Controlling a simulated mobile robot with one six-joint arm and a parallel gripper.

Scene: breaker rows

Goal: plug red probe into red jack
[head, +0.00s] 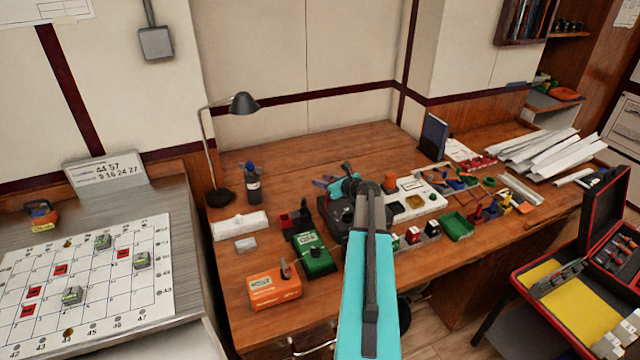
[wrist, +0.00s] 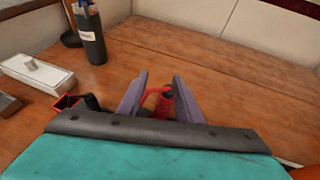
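My gripper (wrist: 160,80) has its two purple-grey fingers on either side of a red probe (wrist: 162,105). The probe is a short red cylinder with a red loop at its top, and its lower end is hidden behind my gripper's dark edge. In the head view my gripper (head: 322,184) is over the bench, above or beside a black box (head: 334,215) that my arm partly covers. The probe is too small to make out there. I cannot pick out a red jack in either view.
A red open holder (head: 286,221) stands left of the black box, near a green device (head: 314,257) and an orange device (head: 274,289). A dark pen cup (head: 253,187) and a lamp (head: 243,103) stand behind left. The bench's back is clear; its right side is crowded.

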